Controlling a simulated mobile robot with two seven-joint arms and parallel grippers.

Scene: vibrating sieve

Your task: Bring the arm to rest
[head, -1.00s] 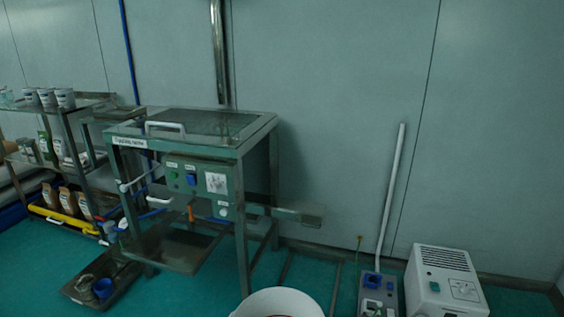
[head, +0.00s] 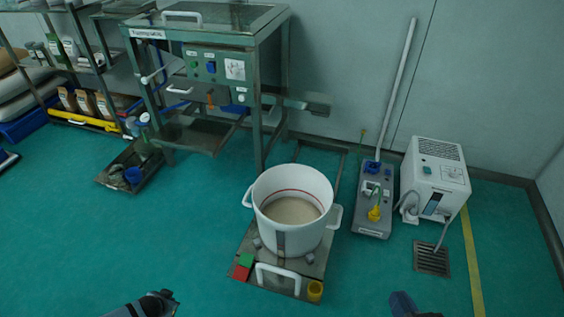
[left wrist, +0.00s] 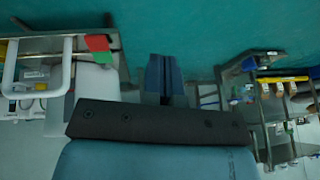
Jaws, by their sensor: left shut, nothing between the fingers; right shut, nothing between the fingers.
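My right gripper (head: 402,303) shows at the bottom edge of the head view, right of the white pot. Its blue fingers are shut and empty, and most of the arm is out of frame. Part of my left arm shows at the bottom edge, left of the pot. In the left wrist view, the left gripper (left wrist: 166,75) has its blue fingers together with nothing between them. Both grippers are clear of the objects in view.
A white pot (head: 268,185) of pale material stands on a low trolley (head: 262,281). Behind are the sieve machine (head: 220,38) and shelves (head: 85,78). A grey pole unit (head: 372,219) and white box unit (head: 437,173) stand right. Open green floor (head: 110,240) lies left.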

